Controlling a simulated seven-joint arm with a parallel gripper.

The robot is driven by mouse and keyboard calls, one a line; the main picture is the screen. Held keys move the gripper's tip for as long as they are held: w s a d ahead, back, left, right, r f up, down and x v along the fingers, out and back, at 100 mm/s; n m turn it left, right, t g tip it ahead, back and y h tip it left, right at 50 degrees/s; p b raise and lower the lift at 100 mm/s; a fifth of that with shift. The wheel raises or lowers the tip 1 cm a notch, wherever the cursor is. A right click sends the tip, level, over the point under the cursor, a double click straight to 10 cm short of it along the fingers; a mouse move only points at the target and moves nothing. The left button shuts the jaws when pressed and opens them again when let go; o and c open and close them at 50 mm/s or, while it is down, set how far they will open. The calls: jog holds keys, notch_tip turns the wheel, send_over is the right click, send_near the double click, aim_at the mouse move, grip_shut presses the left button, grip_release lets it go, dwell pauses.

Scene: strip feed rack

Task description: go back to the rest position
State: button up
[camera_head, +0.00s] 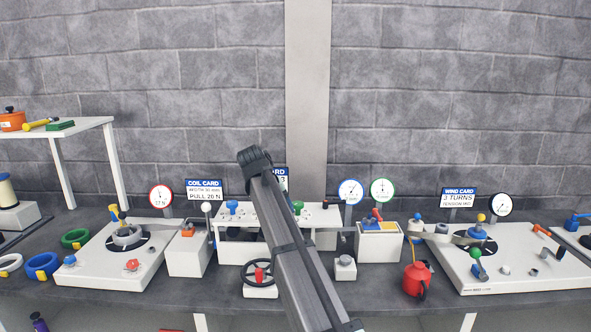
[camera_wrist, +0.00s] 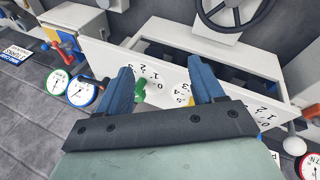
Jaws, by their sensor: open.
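My gripper (camera_wrist: 166,78) shows in the wrist view with its two blue fingers spread apart and nothing held between them. Beyond the fingers lies the white feed rack (camera_wrist: 83,45), with number scales on its top and a green knob (camera_wrist: 140,90) that appears between the fingers, beside the left one. How far the fingertips are from the knob is hard to tell. In the head view my arm rises from the bottom centre across the rack (camera_head: 228,251), and my gripper cannot be made out there. The green knob (camera_head: 298,206) shows just right of my arm.
A handwheel (camera_head: 258,275) stands before the rack. Gauges (camera_head: 350,191) and sign cards (camera_head: 204,189) stand behind. A coil station (camera_head: 92,272) is left, a winding station (camera_head: 520,276) and red oil can (camera_head: 416,279) right. The space above the bench, before the wall, looks free.

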jog(key=s+d+f+n+g+h, duration=0.2)
jog(key=s+d+f+n, duration=0.1)
jog(key=s+d+f, duration=0.85)
jog(key=s+d+f+n+g+h, duration=0.35)
jog(key=s+d+f, duration=0.45)
jog(key=d, duration=0.7)
jog(key=s+f+m+g+y, duration=0.1)
jog(key=s+f, duration=0.4)
jog(key=f, duration=0.5)
jog(key=s+f+m+y, duration=0.15)
jog(key=s+f, duration=0.35)
jog(key=f, duration=0.5)
jog(key=s+f+m+g+y, duration=0.1)
jog(key=s+f+y, duration=0.1)
jog(key=s+f, duration=0.5)
jog(key=s+a+f+m+g+y, duration=0.2)
jog(key=s+f+m+y, duration=0.2)
jog(key=s+f, duration=1.5)
jog(key=s+m, duration=0.2)
jog(key=shift+s+a+f+m+g+y, duration=0.25)
jog(key=shift+a+f+m+g+y, duration=0.05)
jog(key=shift+a+m+g+y, duration=0.1)
